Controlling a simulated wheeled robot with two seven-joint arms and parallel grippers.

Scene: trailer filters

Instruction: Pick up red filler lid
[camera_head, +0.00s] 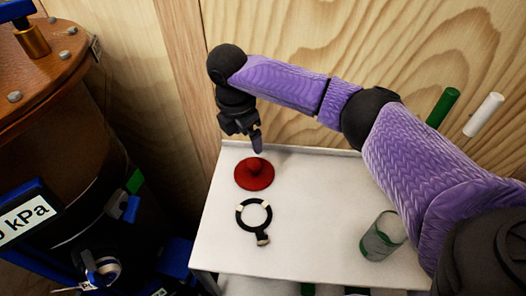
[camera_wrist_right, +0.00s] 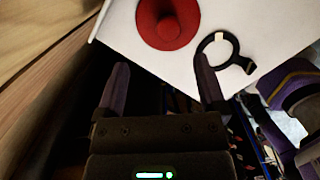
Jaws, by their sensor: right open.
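The red filler lid (camera_head: 254,175), a round disc with a raised knob, lies on the white shelf (camera_head: 310,220) near its back left. It also shows at the top of the right wrist view (camera_wrist_right: 168,22). My right gripper (camera_head: 257,145) is just behind and above the lid in the head view. In the right wrist view its two fingers (camera_wrist_right: 165,85) are spread apart with nothing between them, and the lid lies beyond the fingertips. My left gripper is not in view.
A black ring tool with a handle (camera_head: 240,210) lies in front of the lid. A clear greenish cup (camera_head: 382,237) stands at the shelf's right. A wooden wall (camera_head: 320,40) rises behind. A brown tank (camera_head: 40,70) with blue fittings stands at left.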

